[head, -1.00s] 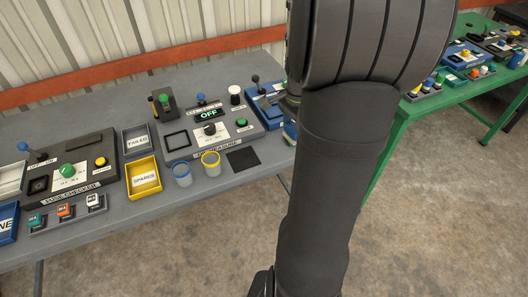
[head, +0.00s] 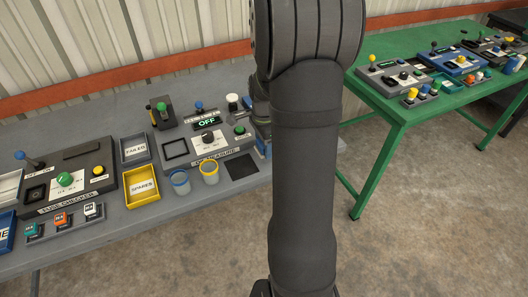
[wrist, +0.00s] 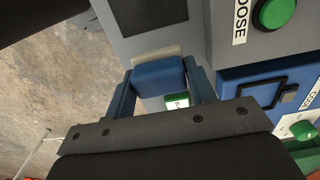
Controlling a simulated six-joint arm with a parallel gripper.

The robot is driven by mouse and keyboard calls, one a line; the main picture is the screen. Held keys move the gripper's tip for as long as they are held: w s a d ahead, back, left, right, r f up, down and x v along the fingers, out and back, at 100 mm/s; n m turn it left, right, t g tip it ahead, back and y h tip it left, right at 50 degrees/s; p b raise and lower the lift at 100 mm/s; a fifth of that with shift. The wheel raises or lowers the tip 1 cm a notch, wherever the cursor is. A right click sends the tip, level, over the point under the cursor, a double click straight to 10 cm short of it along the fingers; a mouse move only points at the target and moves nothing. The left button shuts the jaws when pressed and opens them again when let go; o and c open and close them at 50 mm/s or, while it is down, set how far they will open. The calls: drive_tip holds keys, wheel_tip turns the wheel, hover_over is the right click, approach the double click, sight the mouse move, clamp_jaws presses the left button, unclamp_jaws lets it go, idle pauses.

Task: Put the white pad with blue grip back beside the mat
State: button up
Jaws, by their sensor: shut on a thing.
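The pad shows in the wrist view as a blue grip (wrist: 158,78) with a thin whitish edge (wrist: 156,53) beyond it. My gripper (wrist: 158,67) is shut on the blue grip, one finger on each side. The dark square mat (head: 243,165) lies at the right front of the grey table, and it also shows at the top of the wrist view (wrist: 150,14). The pad is close to the mat's near edge in the wrist view, apart from it; I cannot tell its height.
The grey measuring device (head: 208,138) with an OFF display stands behind the mat. A blue cup (head: 180,182), a yellow-rimmed cup (head: 209,172) and a yellow spares tray (head: 142,186) are left of it. A blue device (wrist: 265,92) is at right in the wrist view. A green table (head: 398,108) stands beyond.

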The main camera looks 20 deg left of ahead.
drive_tip(key=shift+f, duration=1.7)
drive_tip(key=shift+f, duration=0.15)
drive_tip(key=o, duration=0.9)
drive_tip(key=shift+o, duration=0.2)
wheel_tip(320, 180, up, 12)
drive_tip(key=shift+r, duration=0.15)
